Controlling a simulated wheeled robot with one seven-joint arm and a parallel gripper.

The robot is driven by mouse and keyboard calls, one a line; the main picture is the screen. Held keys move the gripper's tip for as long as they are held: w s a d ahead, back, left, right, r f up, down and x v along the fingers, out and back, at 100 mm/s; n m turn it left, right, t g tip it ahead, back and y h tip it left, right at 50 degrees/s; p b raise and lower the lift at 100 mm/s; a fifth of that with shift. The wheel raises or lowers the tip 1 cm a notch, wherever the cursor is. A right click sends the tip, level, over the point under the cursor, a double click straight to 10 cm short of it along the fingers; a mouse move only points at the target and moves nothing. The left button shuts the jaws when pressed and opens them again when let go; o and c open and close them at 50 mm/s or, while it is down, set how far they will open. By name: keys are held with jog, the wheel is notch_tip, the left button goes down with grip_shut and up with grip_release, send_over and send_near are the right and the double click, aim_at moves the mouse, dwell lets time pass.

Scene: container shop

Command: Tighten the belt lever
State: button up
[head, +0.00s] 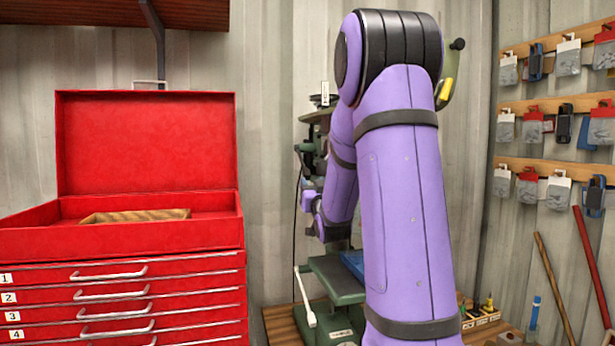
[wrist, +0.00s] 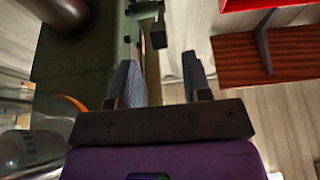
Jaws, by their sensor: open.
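A green drill press (head: 316,130) stands against the back wall, mostly hidden behind my purple arm. In the wrist view a dark machine body (wrist: 85,50) fills the upper left. A small dark lever-like part (wrist: 158,35) sticks out from it, just beyond my fingertips; it may be the belt lever, but I cannot tell for sure. My gripper (wrist: 162,70) is open, its two fingers apart with nothing between them. The left finger is close to the machine body; I cannot tell if they touch. In the head view my arm hides much of the machine.
A red tool chest (head: 145,150) with an open lid and numbered drawers stands at the left. A white-handled lever (head: 304,297) rises near the press's base. Wooden racks (head: 555,105) with hanging packets line the right wall. Rods (head: 555,280) lean at the lower right.

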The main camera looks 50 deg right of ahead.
aim_at(308, 176)
jog(key=shift+x, duration=3.1)
grip_shut()
